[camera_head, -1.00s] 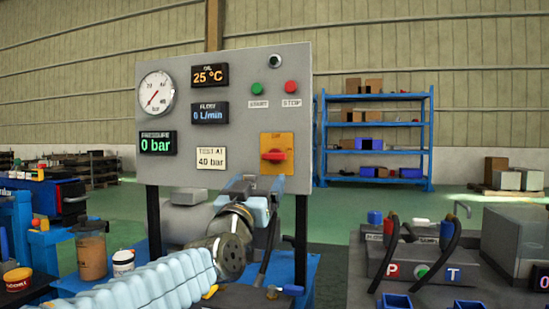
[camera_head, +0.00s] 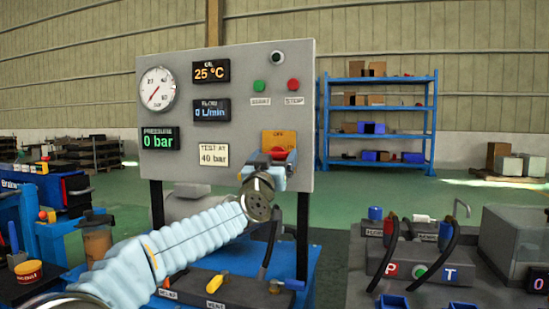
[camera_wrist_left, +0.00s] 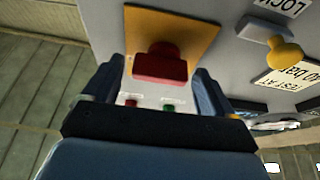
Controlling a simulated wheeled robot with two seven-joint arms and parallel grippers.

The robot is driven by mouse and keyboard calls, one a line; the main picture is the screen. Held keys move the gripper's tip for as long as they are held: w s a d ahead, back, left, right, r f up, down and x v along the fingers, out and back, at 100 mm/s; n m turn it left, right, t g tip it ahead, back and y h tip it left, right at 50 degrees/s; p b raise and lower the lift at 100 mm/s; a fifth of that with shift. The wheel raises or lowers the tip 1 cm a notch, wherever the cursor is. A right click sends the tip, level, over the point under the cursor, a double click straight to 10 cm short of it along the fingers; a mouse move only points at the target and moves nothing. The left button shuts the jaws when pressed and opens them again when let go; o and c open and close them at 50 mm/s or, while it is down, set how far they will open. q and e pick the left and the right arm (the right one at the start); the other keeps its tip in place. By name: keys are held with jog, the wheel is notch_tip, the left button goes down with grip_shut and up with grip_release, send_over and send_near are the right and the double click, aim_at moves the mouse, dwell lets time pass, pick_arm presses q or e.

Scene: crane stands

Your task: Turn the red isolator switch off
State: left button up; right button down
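The red isolator switch (camera_head: 279,152) sits on a yellow plate (camera_head: 279,138) at the panel's lower right; the plate reads OFF at its top. In the head view my left gripper (camera_head: 278,166) is at the switch and covers its lower part. In the left wrist view the red handle (camera_wrist_left: 160,65) shows on its yellow plate (camera_wrist_left: 201,30), between the two fingers (camera_wrist_left: 160,88). The fingers are open, one on each side of the handle, with small gaps seeming to remain. The exact handle angle is hard to tell. My right gripper is not in view.
The grey panel (camera_head: 225,125) carries a gauge (camera_head: 158,89), displays, a green button (camera_head: 260,86) and a red button (camera_head: 293,84). A yellow knob (camera_wrist_left: 286,53) stands near a LOCK label in the wrist view. A bench with hoses (camera_head: 415,260) stands right.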

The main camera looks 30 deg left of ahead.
pick_arm(q)
jog(key=c, duration=0.9)
jog(key=shift+r+n, duration=0.1)
jog(key=shift+n, duration=0.3)
jog(key=n+y+p, duration=0.1)
jog(key=n, duration=0.1)
jog(key=n+g+y+p, duration=0.1)
jog(key=n, duration=0.1)
jog(key=shift+d+r+y, duration=0.1)
jog(key=shift+d+y, duration=0.05)
jog(key=shift+y, duration=0.15)
jog(key=n+g+y+p, duration=0.1)
jog(key=n, duration=0.1)
jog(key=n+p, duration=0.1)
jog(key=n, duration=0.2)
jog(key=n+g+y+p, duration=0.1)
jog(key=n, duration=0.1)
jog(key=shift+r+n+g+y, duration=0.1)
jog(key=shift+n+g+y, duration=0.2)
jog(key=n+g+p, duration=0.1)
jog(key=n, duration=0.2)
jog(key=n+g+p, duration=0.1)
jog(key=n, duration=0.2)
jog(key=shift+g+y+p, duration=0.3)
jog(key=shift+p, duration=0.05)
jog(key=shift+n+g+p, duration=0.35)
jog(key=shift+n+g, duration=0.25)
jog(key=shift+n, duration=1.2)
